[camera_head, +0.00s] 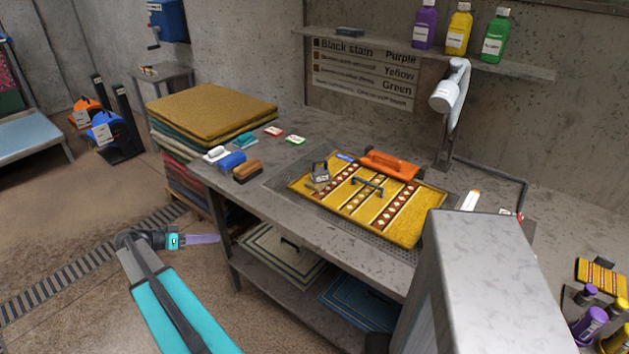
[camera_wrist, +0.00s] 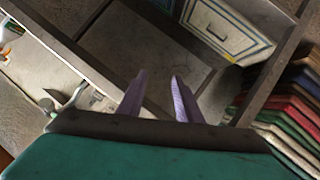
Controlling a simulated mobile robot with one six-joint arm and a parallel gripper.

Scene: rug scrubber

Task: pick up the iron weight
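A small grey block with a handle and a pale label, which looks like the iron weight (camera_head: 320,173), sits on the left part of the yellow patterned rug (camera_head: 405,225) on the workbench. My gripper (camera_head: 216,239) is in front of the bench at lower left, well apart from the weight and lower than the bench top. In the wrist view its two purple fingers (camera_wrist: 158,78) stand apart with nothing between them, so it is open. I cannot make out the weight for certain in the wrist view.
Brushes (camera_head: 247,171) stand at the bench's left end, beside stacked rugs (camera_head: 213,108). A tall grey block (camera_head: 480,270) stands at front right. A lamp (camera_head: 450,95) rises behind the rug.

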